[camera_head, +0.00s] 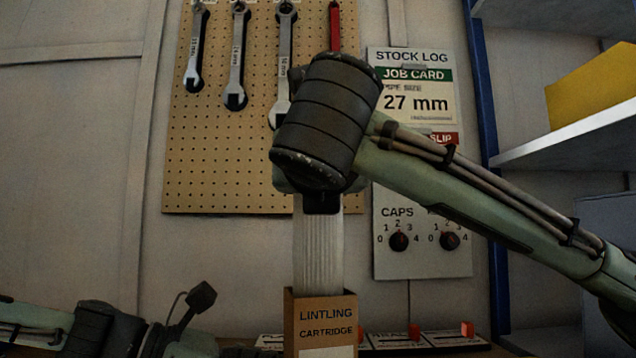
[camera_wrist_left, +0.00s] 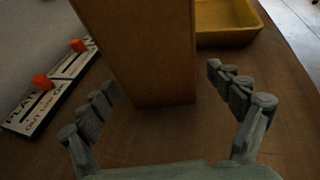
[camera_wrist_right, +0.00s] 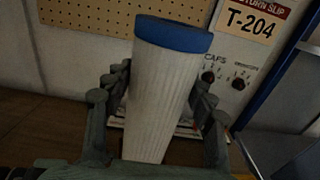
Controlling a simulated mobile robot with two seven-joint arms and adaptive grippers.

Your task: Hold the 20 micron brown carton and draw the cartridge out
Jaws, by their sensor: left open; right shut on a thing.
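The brown carton (camera_head: 322,312), lettered "LINTLING CARTRIDGE", stands upright at the bottom middle of the head view. Its micron size is not readable. The white pleated cartridge (camera_head: 318,245) rises out of its open top; its lower end is hidden inside. My right gripper (camera_wrist_right: 158,110) is shut on the cartridge, whose blue end cap (camera_wrist_right: 173,34) shows in the right wrist view. In the head view my right arm hides the cartridge's top. My left gripper (camera_wrist_left: 165,105) is open, with its fingers on either side of the carton's lower part (camera_wrist_left: 150,60), apart from it.
A yellow tray (camera_wrist_left: 228,22) lies behind the carton on the wooden table. Label plates with red-orange sliders (camera_wrist_left: 42,82) lie beside it. A pegboard (camera_head: 215,150) with wrenches and a panel with knobs (camera_head: 422,225) stand behind. Shelves (camera_head: 570,135) are at right.

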